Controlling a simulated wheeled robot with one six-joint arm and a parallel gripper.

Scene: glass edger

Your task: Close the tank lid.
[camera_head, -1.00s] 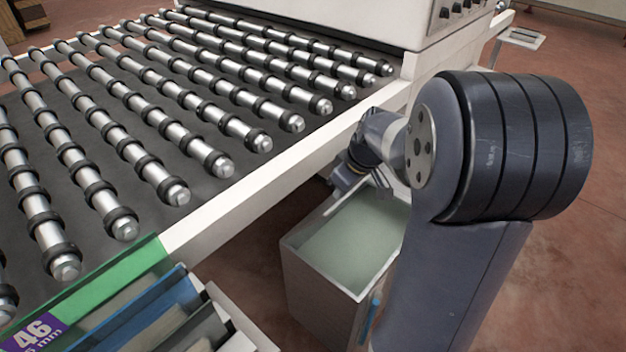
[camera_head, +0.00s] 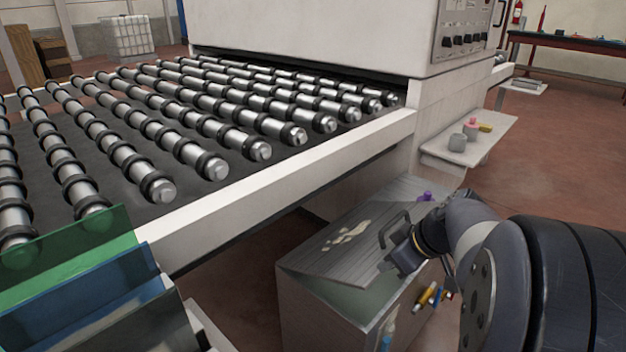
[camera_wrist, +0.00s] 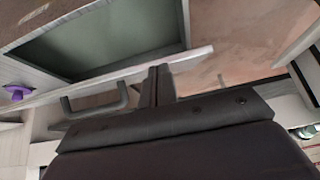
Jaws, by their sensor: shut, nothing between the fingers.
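The grey metal tank (camera_head: 310,315) stands below the roller table. Its lid (camera_head: 345,262) is a brushed grey plate with a dark U-shaped handle (camera_head: 383,240) and pale splashes. It covers most of the tank but is tilted, with its front edge raised; a greenish gap (camera_head: 385,297) shows beneath. My gripper (camera_head: 392,268) is shut and empty at the lid's front right, near the handle. Contact with the lid is unclear. In the wrist view my fingers (camera_wrist: 158,82) point towards a pale edge, with the handle (camera_wrist: 100,104) to their left and the green interior (camera_wrist: 110,30) beyond.
A purple item (camera_head: 426,196) is near the tank's back right. Orange and blue items (camera_head: 430,296) are on the tank's side. The roller table's white frame (camera_head: 285,182) runs above and left. A small shelf (camera_head: 480,140) is at right. The red floor is open at right.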

